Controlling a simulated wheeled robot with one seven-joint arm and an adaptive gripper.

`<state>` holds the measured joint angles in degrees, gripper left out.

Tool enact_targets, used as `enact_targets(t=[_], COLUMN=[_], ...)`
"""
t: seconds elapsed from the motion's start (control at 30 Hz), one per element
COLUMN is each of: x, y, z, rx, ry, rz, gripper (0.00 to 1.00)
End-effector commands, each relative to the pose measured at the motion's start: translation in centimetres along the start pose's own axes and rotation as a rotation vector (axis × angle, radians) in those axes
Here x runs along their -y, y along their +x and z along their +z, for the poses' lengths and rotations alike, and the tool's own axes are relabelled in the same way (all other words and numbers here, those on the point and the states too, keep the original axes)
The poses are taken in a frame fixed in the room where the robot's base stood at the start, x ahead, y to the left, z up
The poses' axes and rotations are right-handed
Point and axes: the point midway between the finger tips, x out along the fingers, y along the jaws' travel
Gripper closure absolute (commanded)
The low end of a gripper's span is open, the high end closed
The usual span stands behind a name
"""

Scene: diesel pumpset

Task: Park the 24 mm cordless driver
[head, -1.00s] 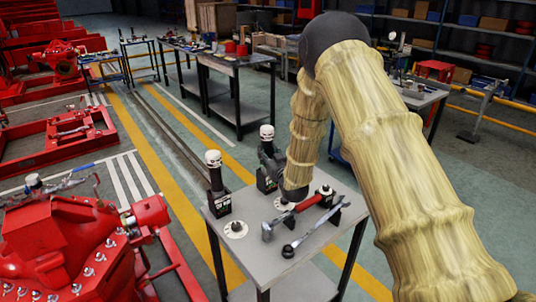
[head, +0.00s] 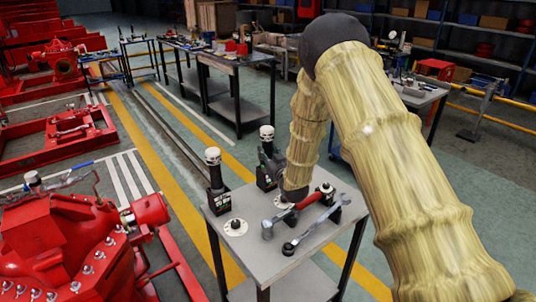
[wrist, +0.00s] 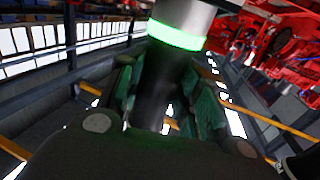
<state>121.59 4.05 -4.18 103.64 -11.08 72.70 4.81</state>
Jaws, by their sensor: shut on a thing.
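Two black cordless drivers with white tops stand near the far edge of the small grey table (head: 290,265) in the head view. The left driver (head: 214,172) is upright in a dark holder. My gripper (head: 271,166) is at the right driver (head: 266,134), which stands upright over a second dark holder, partly hidden by my arm. The wrist view shows my gripper (wrist: 162,98) with green-padded fingers shut around this driver's black body (wrist: 158,80). A lit green ring and a silver section show above the fingers. I cannot read the size labels or tell whether its base touches the holder.
A red-handled hammer (head: 295,214) and a long spanner (head: 315,225) lie in front of my gripper. A red engine (head: 75,245) stands close on the left.

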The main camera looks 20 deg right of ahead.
Motion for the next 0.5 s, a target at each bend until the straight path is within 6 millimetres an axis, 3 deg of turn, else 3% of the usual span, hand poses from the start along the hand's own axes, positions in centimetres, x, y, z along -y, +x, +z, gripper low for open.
enact_targets(t=[0.5], x=[0.0], y=[0.05], z=[0.63], rx=[-0.003], ry=[0.0], rz=[0.0], gripper=[1.0])
